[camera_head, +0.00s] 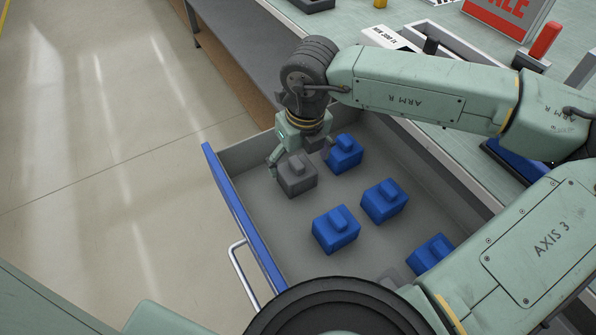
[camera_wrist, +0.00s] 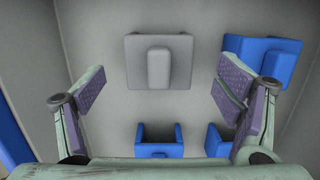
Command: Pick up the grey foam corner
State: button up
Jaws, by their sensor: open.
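The grey foam corner (camera_head: 297,175) is a block with a raised ridge on top, lying in the open drawer near its far end. In the wrist view the grey foam corner (camera_wrist: 159,62) is upper centre, between and just beyond my fingertips. My gripper (camera_head: 300,158) is over it in the head view, with a finger at its left side; the far finger is partly hidden. In the wrist view my gripper (camera_wrist: 160,85) is wide open and empty, with padded fingers left and right. Contact with the block cannot be told.
A blue block (camera_head: 345,153) sits close beside the grey one on the right. More blue blocks (camera_head: 335,230) lie nearer in the drawer. The drawer's blue front (camera_head: 240,215) and side walls bound the space. A bench top (camera_head: 450,165) adjoins on the right.

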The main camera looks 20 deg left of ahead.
jog(key=shift+w+a+f, duration=0.1)
jog(key=shift+a+f, duration=0.1)
jog(key=shift+f, duration=1.6)
jog(key=c, duration=0.9)
